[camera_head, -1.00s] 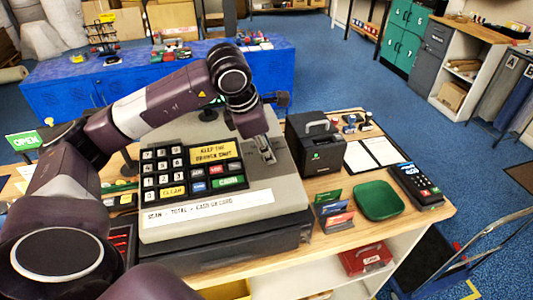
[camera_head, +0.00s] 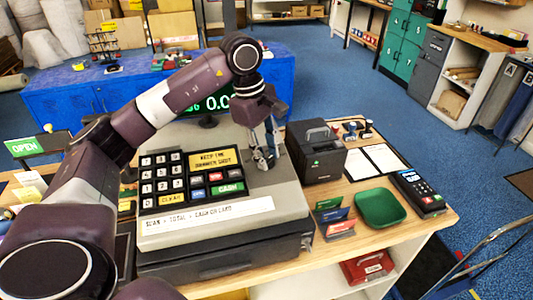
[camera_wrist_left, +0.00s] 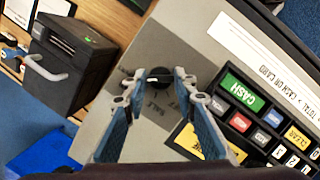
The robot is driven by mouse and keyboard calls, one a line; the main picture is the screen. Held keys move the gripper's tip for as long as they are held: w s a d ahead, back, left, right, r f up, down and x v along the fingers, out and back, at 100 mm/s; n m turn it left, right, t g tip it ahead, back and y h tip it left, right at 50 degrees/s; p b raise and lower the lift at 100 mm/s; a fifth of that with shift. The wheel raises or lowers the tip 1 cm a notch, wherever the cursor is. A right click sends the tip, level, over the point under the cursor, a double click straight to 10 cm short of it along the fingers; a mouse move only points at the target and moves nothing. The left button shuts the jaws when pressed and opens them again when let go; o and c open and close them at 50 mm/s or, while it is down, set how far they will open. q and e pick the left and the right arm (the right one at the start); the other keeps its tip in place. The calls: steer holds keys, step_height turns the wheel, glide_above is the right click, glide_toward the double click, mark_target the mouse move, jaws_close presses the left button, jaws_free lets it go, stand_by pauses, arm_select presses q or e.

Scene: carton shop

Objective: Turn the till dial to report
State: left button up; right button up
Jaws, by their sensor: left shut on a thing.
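The grey till (camera_head: 205,232) stands on the wooden counter with its keypad facing me. Its dial is a small black round knob (camera_wrist_left: 156,74) with a pale mark, on the grey top beside the keys. Dark lettering, seemingly "SALE", shows by the knob in the left wrist view; other labels are partly hidden by the fingers. My left gripper (camera_head: 264,160) points down at the till top, right of the yellow sign. In the left wrist view its fingertips (camera_wrist_left: 154,80) are closed in on both sides of the knob. My right gripper is not in view.
A black printer (camera_head: 316,150) stands just right of the till. A green tray (camera_head: 380,205), a card rack (camera_head: 333,217) and a card terminal (camera_head: 418,190) lie farther right. The till's screen (camera_head: 208,105) rises behind my left arm.

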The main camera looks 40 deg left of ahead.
arm_select(q)
steer(key=shift+w+m, duration=0.1)
steer(key=shift+m, duration=0.5)
steer(key=o, duration=1.1)
steer(key=shift+r, duration=0.1)
steer(key=r, duration=0.4)
steer(key=a+r, duration=0.1)
steer(key=r, duration=0.2)
steer(key=s+r, duration=0.1)
steer(key=r, duration=0.3)
steer(key=shift+a+r, duration=0.35)
steer(key=shift+a, duration=0.05)
